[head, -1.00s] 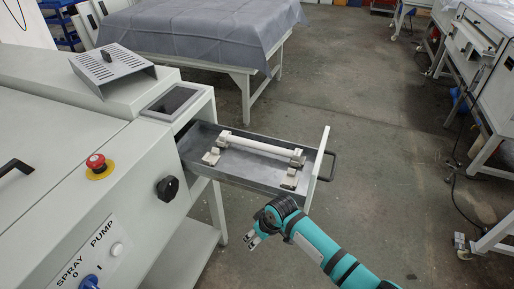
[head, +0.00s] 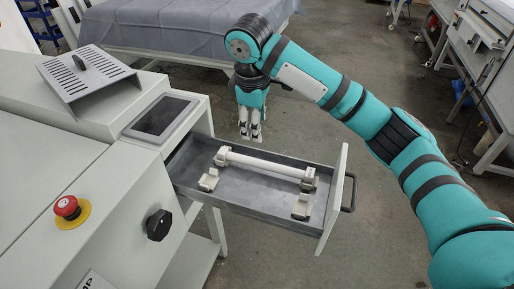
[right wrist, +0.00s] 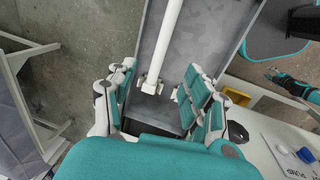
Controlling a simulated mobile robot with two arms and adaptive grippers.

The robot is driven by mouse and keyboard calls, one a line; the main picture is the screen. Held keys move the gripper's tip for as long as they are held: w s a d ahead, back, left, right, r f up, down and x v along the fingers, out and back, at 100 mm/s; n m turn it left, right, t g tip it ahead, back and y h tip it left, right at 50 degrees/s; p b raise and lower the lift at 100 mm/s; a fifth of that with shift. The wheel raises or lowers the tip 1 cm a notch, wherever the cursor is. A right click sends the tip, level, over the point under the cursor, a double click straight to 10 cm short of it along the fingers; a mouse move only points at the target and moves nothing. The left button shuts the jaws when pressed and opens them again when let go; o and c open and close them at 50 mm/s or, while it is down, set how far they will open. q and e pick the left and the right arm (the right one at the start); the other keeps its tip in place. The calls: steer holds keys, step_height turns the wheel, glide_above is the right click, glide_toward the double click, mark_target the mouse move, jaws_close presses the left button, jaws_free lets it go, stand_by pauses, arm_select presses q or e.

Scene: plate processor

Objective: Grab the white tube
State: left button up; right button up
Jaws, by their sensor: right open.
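The white tube (head: 265,163) lies lengthwise in the pulled-out grey drawer (head: 241,192), its ends on small light holders. My right gripper (head: 250,134) points down behind the drawer's far side, apart from the tube. In the right wrist view the tube (right wrist: 166,38) runs up the picture beyond the open, empty fingers (right wrist: 158,92). What looks like my left gripper (right wrist: 280,78) shows small at the right of that view; its jaw state is unclear.
Two more holders (head: 302,207) (head: 208,180) stand empty nearer the front of the drawer. The drawer has a tall white front panel (head: 333,200) with a dark handle (head: 349,193). The machine body (head: 60,160) is at left. A covered table (head: 170,35) stands behind.

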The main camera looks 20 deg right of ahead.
arm_select(q)
steer(key=s, duration=0.6)
arm_select(e)
steer(key=p, duration=0.1)
glide_above(259, 161)
steer(key=f, duration=0.9)
steer(key=shift+s+d+f, duration=0.1)
steer(key=shift+s+f, duration=0.2)
steer(key=shift+s, duration=0.05)
steer(key=shift+f, duration=0.8)
steer(key=f, duration=0.1)
steer(key=f+p, duration=0.1)
steer(key=f, duration=0.1)
steer(key=shift+w+f, duration=0.25)
steer(key=shift+f, duration=0.55)
steer(key=c, duration=0.7)
arm_select(q)
steer(key=shift+w+r, duration=0.4)
steer(key=shift+w, duration=0.3)
steer(key=shift+w+r, duration=0.35)
steer(key=shift+w, duration=0.4)
steer(key=shift+w+r, duration=0.4)
steer(key=shift+w, duration=0.3)
arm_select(e)
jaws_close()
